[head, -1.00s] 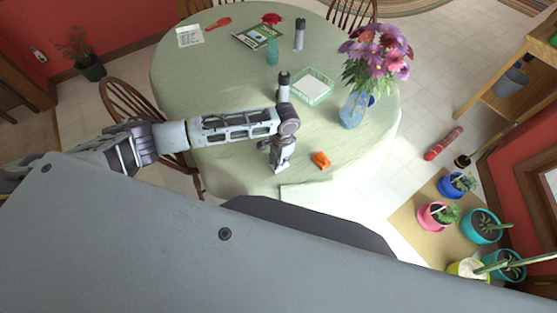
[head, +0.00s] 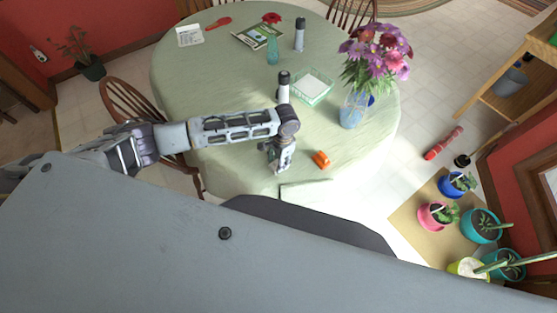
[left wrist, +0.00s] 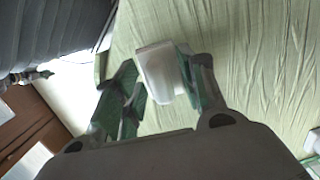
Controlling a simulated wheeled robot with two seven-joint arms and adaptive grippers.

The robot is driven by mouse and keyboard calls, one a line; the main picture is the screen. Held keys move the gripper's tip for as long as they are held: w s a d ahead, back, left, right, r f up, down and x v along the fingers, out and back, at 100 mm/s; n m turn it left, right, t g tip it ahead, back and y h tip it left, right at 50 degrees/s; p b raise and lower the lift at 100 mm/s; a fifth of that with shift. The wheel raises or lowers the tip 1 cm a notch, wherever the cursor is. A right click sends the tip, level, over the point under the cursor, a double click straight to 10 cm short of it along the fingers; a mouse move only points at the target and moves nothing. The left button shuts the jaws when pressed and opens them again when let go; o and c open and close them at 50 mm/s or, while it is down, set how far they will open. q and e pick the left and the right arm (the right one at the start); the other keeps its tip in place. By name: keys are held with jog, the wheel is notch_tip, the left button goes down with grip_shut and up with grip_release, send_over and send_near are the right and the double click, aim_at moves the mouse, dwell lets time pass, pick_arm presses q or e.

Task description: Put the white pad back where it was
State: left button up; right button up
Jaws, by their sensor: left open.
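A small white block with rounded corners, likely the white pad (left wrist: 158,72), is between the fingers of my left gripper in the left wrist view. My left gripper (head: 278,166) is open and points down over the near part of the round table (head: 215,108). In the left wrist view the right finger of the gripper (left wrist: 163,90) is close beside the block; whether it touches cannot be told. In the head view the gripper largely hides the block. My right gripper is not in view.
An orange object (head: 321,160) lies just right of the gripper. A green basket with white contents (head: 312,98), a dark-capped bottle (head: 283,78) and a flower vase (head: 352,110) stand farther back. A flat pale green item (head: 304,189) lies at the near edge. The table's left part is clear.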

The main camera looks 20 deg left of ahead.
pick_arm(q)
jog(key=shift+r, duration=0.1)
notch_tip(320, 180, up, 12)
jog(key=w, duration=0.1)
jog(key=shift+d+b, duration=0.4)
jog(key=shift+d, duration=0.05)
dwell(0.3)
dwell(0.7)
